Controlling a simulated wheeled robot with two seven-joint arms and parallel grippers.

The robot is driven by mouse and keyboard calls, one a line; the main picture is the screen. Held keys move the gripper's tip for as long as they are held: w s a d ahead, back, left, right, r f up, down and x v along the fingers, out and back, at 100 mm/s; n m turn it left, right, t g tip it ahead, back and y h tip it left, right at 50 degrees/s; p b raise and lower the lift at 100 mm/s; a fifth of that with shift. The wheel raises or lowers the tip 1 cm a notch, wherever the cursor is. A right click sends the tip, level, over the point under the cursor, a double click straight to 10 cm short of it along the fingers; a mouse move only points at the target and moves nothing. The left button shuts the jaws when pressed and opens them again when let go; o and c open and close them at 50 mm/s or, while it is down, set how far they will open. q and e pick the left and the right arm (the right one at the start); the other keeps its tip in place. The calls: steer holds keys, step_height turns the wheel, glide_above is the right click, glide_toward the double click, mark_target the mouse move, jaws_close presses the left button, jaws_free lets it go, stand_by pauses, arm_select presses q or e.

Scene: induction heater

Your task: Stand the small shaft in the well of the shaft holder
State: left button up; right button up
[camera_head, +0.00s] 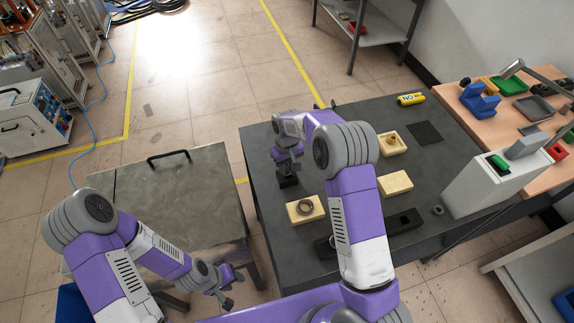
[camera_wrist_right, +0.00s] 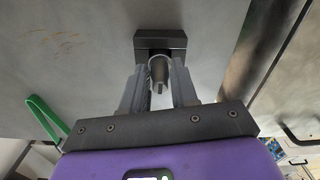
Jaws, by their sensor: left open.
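The shaft holder, a small dark block (camera_head: 288,179), stands near the left edge of the dark table. It also shows at the top middle of the right wrist view (camera_wrist_right: 160,40). My right gripper (camera_head: 287,157) points down right above it. In the right wrist view its fingers (camera_wrist_right: 160,75) are shut on the small grey shaft (camera_wrist_right: 159,72), whose far end is at the holder. How deep the shaft sits in the well is hidden. My left gripper (camera_head: 226,288) is open and empty, low beside the metal-topped cart.
Pale blocks stand on the dark table (camera_head: 350,112): one with a dark ring (camera_head: 305,209), one plain (camera_head: 394,183), one with a brass piece (camera_head: 391,144). A dark slotted block (camera_head: 401,222) and a small ring (camera_head: 438,209) lie near a grey-white machine (camera_head: 485,185).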

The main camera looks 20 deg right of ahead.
steer(key=o, duration=0.5)
steer(key=shift+r, duration=3.85)
